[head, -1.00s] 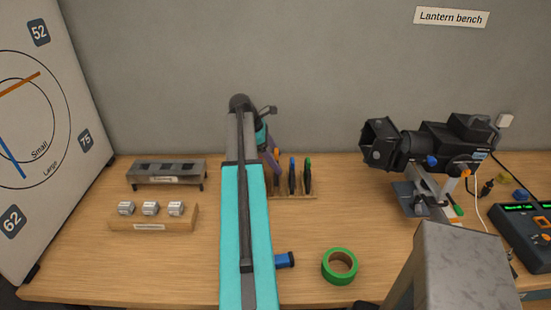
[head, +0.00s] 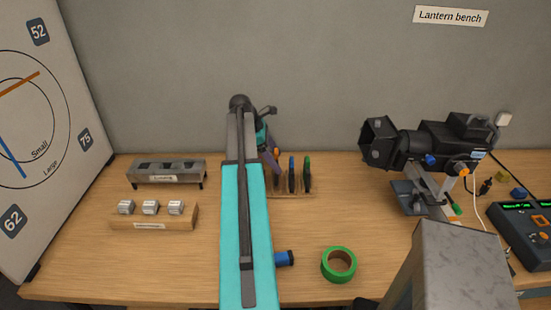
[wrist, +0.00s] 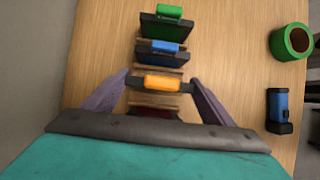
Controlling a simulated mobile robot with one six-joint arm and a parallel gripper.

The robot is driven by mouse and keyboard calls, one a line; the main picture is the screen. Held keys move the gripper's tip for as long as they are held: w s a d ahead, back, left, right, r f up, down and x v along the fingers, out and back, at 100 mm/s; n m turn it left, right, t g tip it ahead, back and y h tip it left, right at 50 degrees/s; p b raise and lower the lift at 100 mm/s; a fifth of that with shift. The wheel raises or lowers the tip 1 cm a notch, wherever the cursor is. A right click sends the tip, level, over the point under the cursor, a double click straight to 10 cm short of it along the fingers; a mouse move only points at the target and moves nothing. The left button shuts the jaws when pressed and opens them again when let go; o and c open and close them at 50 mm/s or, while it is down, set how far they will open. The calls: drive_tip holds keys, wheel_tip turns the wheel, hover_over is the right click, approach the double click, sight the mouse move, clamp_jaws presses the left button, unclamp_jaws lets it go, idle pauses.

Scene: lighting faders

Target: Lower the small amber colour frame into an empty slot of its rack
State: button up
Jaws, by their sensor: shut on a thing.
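My gripper (wrist: 160,86) has its two purple fingers on either side of the amber colour frame (wrist: 162,84), shut on its dark top bar. The frame is over the wooden rack (wrist: 158,103), in line with the other frames; whether its lower edge is in a slot is hidden. A blue-tabbed frame (wrist: 163,50) and a green-tabbed frame (wrist: 165,28) stand in the rack beyond it. A dark red piece shows just below the amber frame, partly hidden by my gripper. In the head view the rack (head: 300,195) is partly behind my arm.
A green tape roll (head: 339,265) and a blue cylinder (head: 284,258) lie in front of the rack. A lantern (head: 440,145) stands to the right. A metal stand (head: 167,180) and a wooden block with several grey pieces (head: 140,222) are to the left.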

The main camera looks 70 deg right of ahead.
sight(277, 150)
drive_tip(key=shift+f, duration=1.8)
idle(1.1)
drive_tip(key=o, duration=1)
drive_tip(key=shift+r+p, duration=0.15)
drive_tip(key=shift+p, duration=0.2)
drive_tip(key=shift+r+p, duration=2.9)
drive_tip(key=shift+r, duration=1)
